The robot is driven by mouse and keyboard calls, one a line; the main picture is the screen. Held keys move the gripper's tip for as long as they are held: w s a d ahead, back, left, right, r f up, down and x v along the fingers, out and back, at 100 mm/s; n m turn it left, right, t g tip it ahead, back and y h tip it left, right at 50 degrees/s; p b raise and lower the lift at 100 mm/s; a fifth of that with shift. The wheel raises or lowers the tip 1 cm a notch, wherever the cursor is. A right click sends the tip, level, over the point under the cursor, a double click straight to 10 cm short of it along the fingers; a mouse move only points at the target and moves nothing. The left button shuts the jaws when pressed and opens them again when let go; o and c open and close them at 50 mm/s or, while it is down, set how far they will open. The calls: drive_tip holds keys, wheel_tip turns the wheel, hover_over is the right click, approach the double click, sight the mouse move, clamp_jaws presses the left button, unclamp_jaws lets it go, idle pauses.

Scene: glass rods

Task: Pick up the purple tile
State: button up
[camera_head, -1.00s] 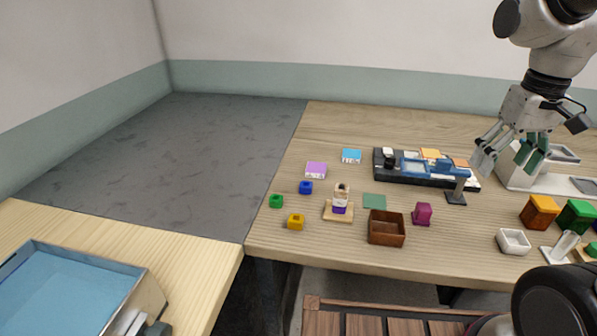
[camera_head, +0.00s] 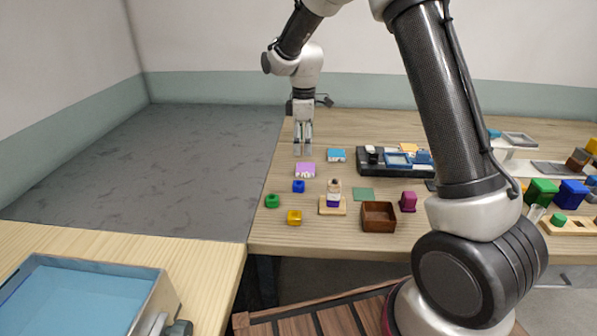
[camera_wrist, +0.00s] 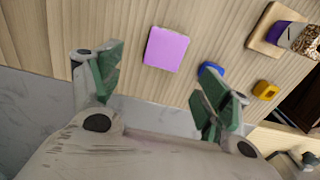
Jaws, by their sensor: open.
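The purple tile (camera_head: 305,169) lies on the wooden table near its left edge, a flat light-purple square with a pale front side. It also shows in the wrist view (camera_wrist: 166,49), above and between the fingers. My gripper (camera_head: 302,148) is open and empty, pointing down above the table just behind the tile in the head view. In the wrist view its green-padded fingers (camera_wrist: 160,85) are spread wide, with the tile apart from both.
A blue block (camera_head: 298,186) is close in front of the tile, and a light-blue tile (camera_head: 336,155) lies to its right. Green (camera_head: 272,201) and yellow (camera_head: 294,217) blocks, a brown box (camera_head: 379,225) and a black tray (camera_head: 368,160) stand nearby. Left of the table edge is grey floor.

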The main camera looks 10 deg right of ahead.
sight(306, 167)
drive_tip(key=f, duration=0.7)
drive_tip(key=shift+s+d+f, duration=0.3)
drive_tip(key=shift+s, duration=0.1)
drive_tip(key=c, duration=1.2)
drive_tip(key=shift+r, duration=0.1)
